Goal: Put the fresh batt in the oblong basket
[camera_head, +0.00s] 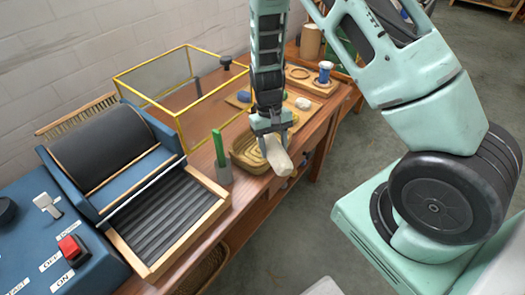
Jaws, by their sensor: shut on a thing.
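A cream-white roll, which looks like the fresh batt (278,157), hangs at a tilt from my gripper (268,136). The gripper points down and is shut on the upper end of the batt. The oblong basket (243,158), woven and tan, sits on the wooden bench just left of and behind the batt. In this view the batt covers the basket's right part. I cannot tell its exact height above the basket, or whether it touches the rim.
A blue carding machine (100,150) with a dark drum and ribbed tray (165,220) fills the left. A yellow-framed clear box (160,85) stands behind. Wooden trays with small items lie at the far end.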

